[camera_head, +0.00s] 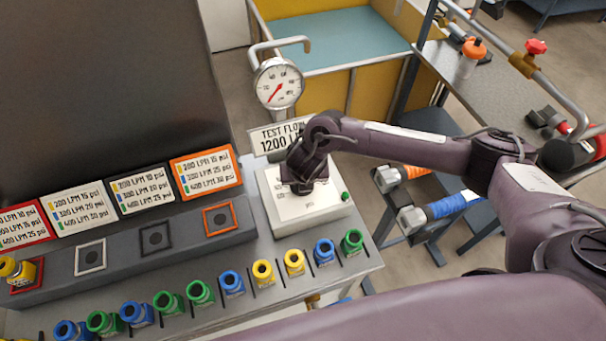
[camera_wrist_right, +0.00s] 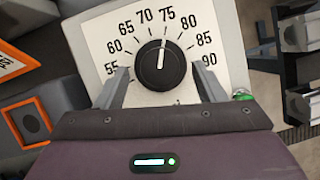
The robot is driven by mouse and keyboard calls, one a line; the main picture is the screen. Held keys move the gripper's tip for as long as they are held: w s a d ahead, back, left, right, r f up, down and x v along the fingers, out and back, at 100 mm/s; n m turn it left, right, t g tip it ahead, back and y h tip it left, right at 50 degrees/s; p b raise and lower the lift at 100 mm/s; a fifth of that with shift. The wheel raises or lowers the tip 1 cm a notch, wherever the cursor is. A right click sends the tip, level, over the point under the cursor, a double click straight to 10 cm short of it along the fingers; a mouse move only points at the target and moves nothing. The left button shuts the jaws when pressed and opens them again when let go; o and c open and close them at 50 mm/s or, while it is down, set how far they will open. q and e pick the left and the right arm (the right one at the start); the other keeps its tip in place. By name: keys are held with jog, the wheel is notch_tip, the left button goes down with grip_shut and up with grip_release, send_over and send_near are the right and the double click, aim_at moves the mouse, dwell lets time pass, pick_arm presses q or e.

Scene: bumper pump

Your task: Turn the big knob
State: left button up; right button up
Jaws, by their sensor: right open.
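The big knob (camera_wrist_right: 160,64) is round and black, with a white pointer mark aimed just left of the 75 on its printed white dial plate (camera_wrist_right: 105,35). My right gripper (camera_wrist_right: 165,85) is open, with one finger on each side of the knob's lower part. I cannot tell whether the fingers touch it. In the head view my right gripper (camera_head: 303,182) is over the white dial box (camera_head: 300,208) and hides most of the knob. My left gripper is not in view.
A pressure gauge (camera_head: 279,83) and a test flow sign (camera_head: 275,138) stand behind the box. A green button (camera_head: 345,196) is at its right. Several coloured fittings (camera_head: 231,283) line the bench front. An orange-framed socket (camera_head: 219,219) is to the left.

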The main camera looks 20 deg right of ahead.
jog(key=v, duration=0.6)
jog(key=shift+r, duration=0.4)
jog(key=shift+s, duration=0.15)
